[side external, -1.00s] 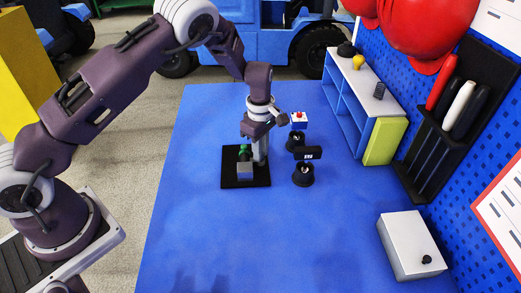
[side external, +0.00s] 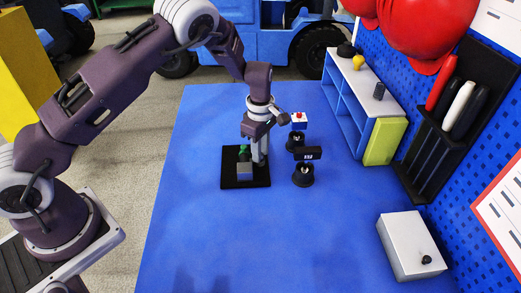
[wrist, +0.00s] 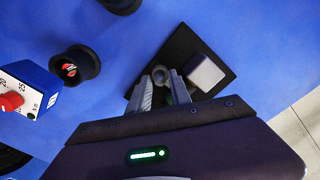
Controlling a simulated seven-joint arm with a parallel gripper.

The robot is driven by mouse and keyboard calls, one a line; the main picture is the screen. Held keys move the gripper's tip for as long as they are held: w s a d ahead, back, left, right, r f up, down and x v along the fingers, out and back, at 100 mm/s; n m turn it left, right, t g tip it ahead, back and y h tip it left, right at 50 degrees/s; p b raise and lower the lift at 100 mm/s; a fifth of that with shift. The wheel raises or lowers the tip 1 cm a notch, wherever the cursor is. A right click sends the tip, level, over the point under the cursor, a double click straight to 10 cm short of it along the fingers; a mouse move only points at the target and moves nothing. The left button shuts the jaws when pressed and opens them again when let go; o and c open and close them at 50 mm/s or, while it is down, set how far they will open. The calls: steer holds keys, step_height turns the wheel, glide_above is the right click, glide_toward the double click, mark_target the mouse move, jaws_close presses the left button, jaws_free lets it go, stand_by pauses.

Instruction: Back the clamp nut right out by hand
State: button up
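A black base plate (side external: 259,182) lies on the blue table and carries a grey block (side external: 245,173), with a green part (side external: 243,151) showing above it. The plate (wrist: 183,40) and block (wrist: 206,73) also show in the wrist view. My gripper (side external: 260,161) points down over the plate, beside the green part. In the wrist view its two grey fingers (wrist: 160,84) stand apart, with a small round grey part (wrist: 160,73) between their tips. This may be the clamp nut. Whether the fingers touch it is not clear. A bit of green shows between the fingers, mostly hidden.
Right of the plate stand two black spool-like pieces (side external: 303,177), a dark box with a display (side external: 307,153) and a white-and-blue box with a red knob (side external: 299,119). A blue shelf (side external: 345,110) and a white box (side external: 408,245) are further right. The front table is clear.

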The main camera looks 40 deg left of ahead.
step_height(320, 180, up, 7)
steer(key=shift+r, duration=0.1)
steer(key=s+d+r+m+t+h, duration=0.1)
steer(key=s+r+m, duration=0.3)
steer(key=s+r, duration=0.45)
steer(key=s+r+m+t+h, duration=0.1)
steer(key=s+r+m, duration=0.35)
steer(key=r, duration=0.65)
steer(key=s+a+r+m+t+y, duration=0.1)
steer(key=s+r+m+t+y, duration=0.1)
steer(key=s+m, duration=0.9)
steer(key=s+t, duration=0.1)
steer(key=s, duration=0.7)
steer(key=shift+s+r+t, duration=0.25)
steer(key=shift+s+t, duration=0.05)
steer(key=shift+s, duration=0.05)
